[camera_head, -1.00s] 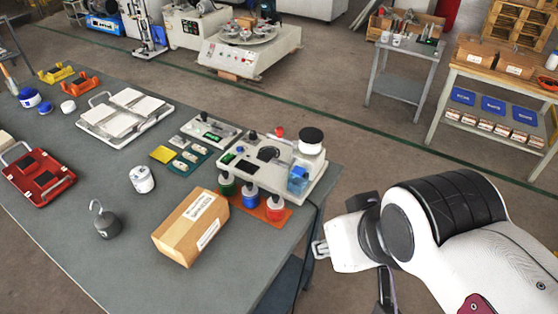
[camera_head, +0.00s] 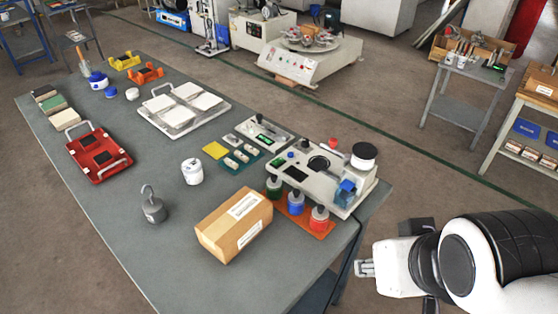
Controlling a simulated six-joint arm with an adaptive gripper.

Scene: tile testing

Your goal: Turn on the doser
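A white bench device (camera_head: 330,190), which looks like the doser, stands at the right end of the grey table. It has a dark panel, a small green button (camera_head: 290,155), a blue button, a red knob (camera_head: 333,142), a white jar with a black lid and a blue part at its front right. I cannot tell whether it is on. My gripper (camera_head: 365,268) is right of and in front of the device, beyond the table's right edge, apart from everything. Its fingers are small and seen from the side; I see nothing held, and their opening is unclear.
Red, blue and green-labelled bottles on an orange mat (camera_head: 316,232) stand before the device. A cardboard box (camera_head: 234,225) lies left of them. A second device with a green display (camera_head: 264,134) is behind left. The table's right edge (camera_head: 376,205) lies between gripper and device.

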